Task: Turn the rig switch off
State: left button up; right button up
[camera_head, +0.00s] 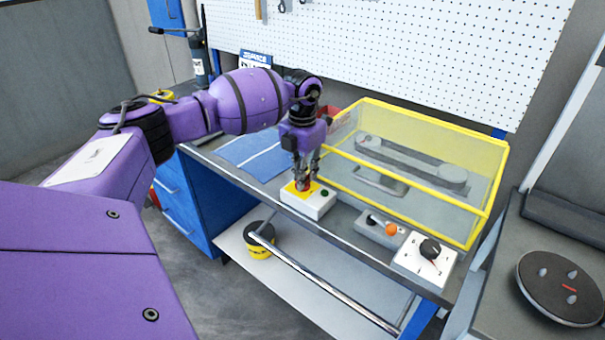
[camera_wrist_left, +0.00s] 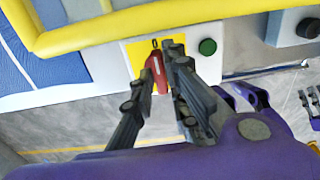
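The rig switch is a red handle (camera_head: 303,184) on a yellow plate, on top of a white box (camera_head: 310,204) at the front of the bench. A green button (camera_wrist_left: 207,46) sits beside the plate. My left gripper (camera_head: 306,178) points down at the switch from above. In the left wrist view, its fingers (camera_wrist_left: 160,62) lie on both sides of the red handle (camera_wrist_left: 157,70), with no clear gap, and look shut on it. A "0" mark shows on the plate above the handle; other marks are hidden by the fingers.
A yellow-framed clear guard (camera_head: 432,128) covers a belt rig behind the switch box. To the right are a grey box with an orange knob (camera_head: 391,229) and a white dial box (camera_head: 425,262). A blue mat (camera_head: 250,150) lies left. A metal rail (camera_head: 330,285) runs in front.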

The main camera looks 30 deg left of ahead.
pick_arm(q)
jog(key=shift+o, duration=1)
jog(key=shift+r, duration=0.15)
notch_tip(320, 180, up, 12)
jog(key=shift+f, duration=0.2)
